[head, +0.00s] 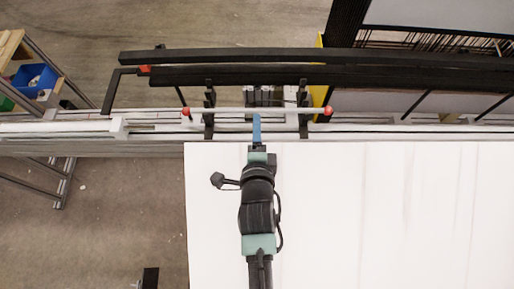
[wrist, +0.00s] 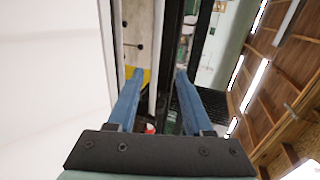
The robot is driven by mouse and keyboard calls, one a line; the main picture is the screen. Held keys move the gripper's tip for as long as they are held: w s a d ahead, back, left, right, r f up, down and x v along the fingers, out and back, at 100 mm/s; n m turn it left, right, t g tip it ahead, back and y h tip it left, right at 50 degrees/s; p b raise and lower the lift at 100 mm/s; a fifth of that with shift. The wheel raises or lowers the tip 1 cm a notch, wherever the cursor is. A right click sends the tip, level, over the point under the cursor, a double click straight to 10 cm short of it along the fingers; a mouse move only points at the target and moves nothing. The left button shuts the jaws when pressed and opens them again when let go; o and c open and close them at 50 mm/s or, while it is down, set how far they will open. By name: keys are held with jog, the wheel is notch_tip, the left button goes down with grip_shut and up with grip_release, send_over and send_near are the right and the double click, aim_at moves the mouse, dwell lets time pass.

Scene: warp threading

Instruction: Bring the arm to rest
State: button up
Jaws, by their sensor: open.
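My gripper (head: 256,128) points away from my body, over the far edge of the white table, in the head view. Its blue fingers reach toward the rail of the black frame. In the wrist view the two blue fingers of my gripper (wrist: 159,75) stand apart with nothing held between them. My arm runs straight back over the white table toward the bottom of the head view.
The white table (head: 400,220) lies bare to the right. A rail (head: 80,128) crosses behind it, with red knobs (head: 327,110) and black bars (head: 240,75). A shelf with a blue bin (head: 36,79) stands at the left. Floor is open at lower left.

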jog(key=b+v, duration=0.1)
jog(key=v, duration=0.6)
jog(key=w+r+n+t, duration=0.2)
jog(key=w+r, duration=0.1)
jog(key=r, duration=0.6)
jog(key=w+r+n+t, duration=0.2)
jog(key=w+r+n, duration=0.15)
jog(key=r, duration=0.55)
jog(key=w+r+n+t, duration=0.2)
jog(key=w+r, duration=0.2)
jog(key=r, duration=0.6)
jog(key=s+r+n+t, duration=0.2)
jog(key=s+r+n, duration=0.1)
jog(key=r, duration=0.7)
jog(key=s+r+n+t, duration=0.3)
jog(key=s+r+n, duration=0.1)
jog(key=r, duration=0.6)
jog(key=s+r+n+t, duration=0.2)
jog(key=s+r+n, duration=0.1)
jog(key=r, duration=0.7)
jog(key=shift+s+a+r, duration=0.15)
jog(key=shift+s+r, duration=0.1)
jog(key=shift+s, duration=0.1)
